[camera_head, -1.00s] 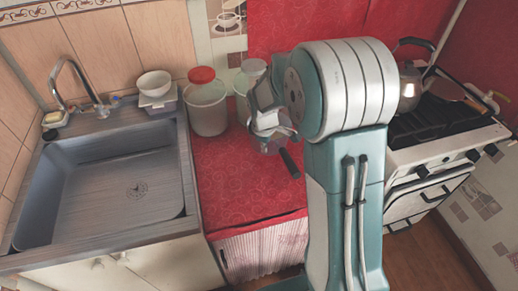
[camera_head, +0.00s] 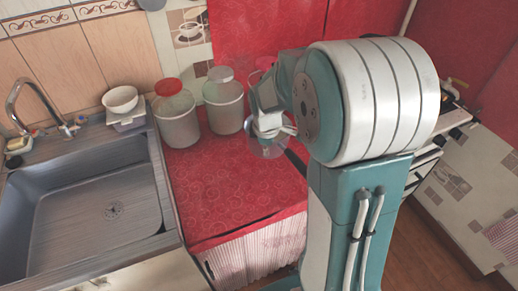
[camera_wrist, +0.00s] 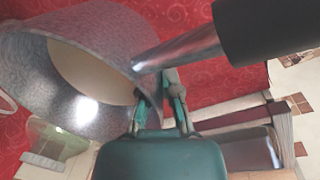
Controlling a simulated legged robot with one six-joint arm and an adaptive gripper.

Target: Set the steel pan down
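The steel pan (camera_head: 266,149) is at the right part of the red counter, partly hidden by my arm. Its dark handle (camera_head: 297,162) points down and right. In the wrist view the pan (camera_wrist: 120,42) fills the upper left, with a speckled grey outside and a paler inside; its black handle (camera_wrist: 265,30) runs to the upper right. My gripper (camera_wrist: 160,98) has its fingers shut on the pan's rim near the handle joint. In the head view my gripper (camera_head: 272,126) is just above the pan. I cannot tell whether the pan's base touches the counter.
A red-lidded canister (camera_head: 177,118) and a pale-lidded canister (camera_head: 223,103) stand left of the pan. The sink (camera_head: 85,220) with a white bowl (camera_head: 120,99) behind it is further left. The red counter (camera_head: 225,185) is clear in front. My arm hides most of the stove.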

